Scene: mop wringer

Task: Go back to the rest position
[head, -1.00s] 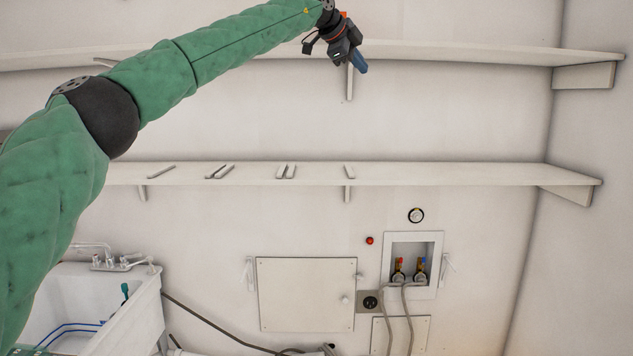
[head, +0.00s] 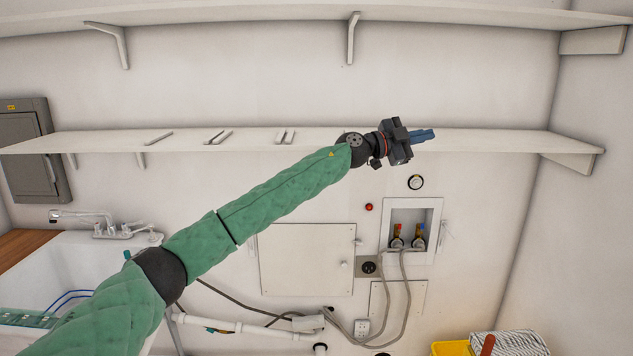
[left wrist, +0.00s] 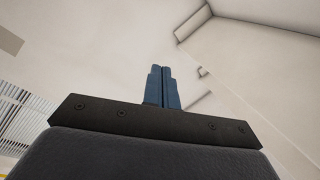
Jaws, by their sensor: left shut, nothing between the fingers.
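My left gripper (head: 424,135) shows in the head view at the end of the green-sleeved left arm, in front of the lower shelf. Its blue fingers point right and are together, with nothing between them. In the left wrist view the blue fingers (left wrist: 163,88) also lie side by side and closed, with pale wall and ceiling beyond them. My right gripper does not show in either view.
A lower shelf (head: 480,139) and an upper shelf (head: 200,18) run along the back wall. A white sink (head: 75,265) is at the left. A valve box (head: 411,215) is on the wall. A yellow bucket (head: 452,348) is at the bottom right. Open air surrounds the gripper.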

